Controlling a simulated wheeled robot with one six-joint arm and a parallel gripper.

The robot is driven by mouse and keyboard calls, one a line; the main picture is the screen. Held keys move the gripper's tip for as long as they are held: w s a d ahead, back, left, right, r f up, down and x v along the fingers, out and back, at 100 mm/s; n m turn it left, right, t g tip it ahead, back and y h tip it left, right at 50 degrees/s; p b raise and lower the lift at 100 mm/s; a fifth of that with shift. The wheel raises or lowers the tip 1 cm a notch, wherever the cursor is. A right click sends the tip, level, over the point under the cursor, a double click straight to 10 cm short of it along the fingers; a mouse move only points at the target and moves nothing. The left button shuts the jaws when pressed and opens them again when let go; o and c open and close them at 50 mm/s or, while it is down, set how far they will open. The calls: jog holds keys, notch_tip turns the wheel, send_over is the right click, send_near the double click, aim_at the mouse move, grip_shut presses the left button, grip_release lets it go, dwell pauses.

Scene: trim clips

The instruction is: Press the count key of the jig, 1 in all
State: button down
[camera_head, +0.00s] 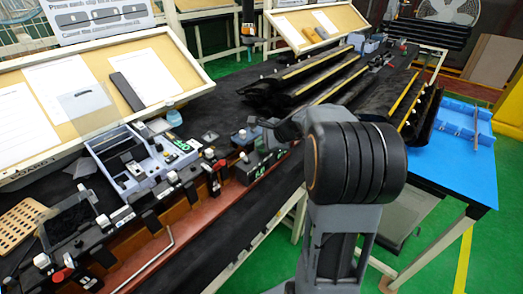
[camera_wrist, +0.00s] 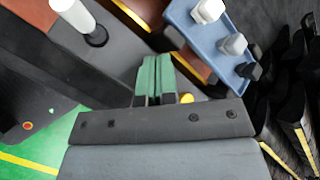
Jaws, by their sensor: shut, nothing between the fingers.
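The jig (camera_head: 232,192) is a long red-brown base on the dark bench in the head view, lined with black clamps and small white and red knobs. Dark boxes with green markings (camera_head: 246,137) stand along it. I cannot tell which part is the count key. In the wrist view my gripper (camera_wrist: 156,70) is shut, its green fingertips together and empty. Red-brown strips (camera_wrist: 195,68) show past the fingertips; contact cannot be made out. A small yellow spot (camera_wrist: 187,98) lies right of the fingers, partly hidden.
A blue-grey box with white knobs (camera_wrist: 228,38) is close on the right in the wrist view. A white cylinder (camera_wrist: 75,14) stands at upper left. Long black trim strips (camera_head: 310,75) lie on the bench. A blue tray (camera_head: 465,120) sits on the right table.

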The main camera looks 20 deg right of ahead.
aim_at(262, 151)
jog(key=shift+f, duration=0.25)
jog(key=shift+r, duration=0.1)
dwell(0.4)
jog(key=shift+r+p, duration=0.6)
jog(key=shift+r, duration=0.2)
jog(key=shift+r, duration=0.15)
notch_tip(262, 151, up, 5)
jog(key=p, duration=0.4)
dwell(0.7)
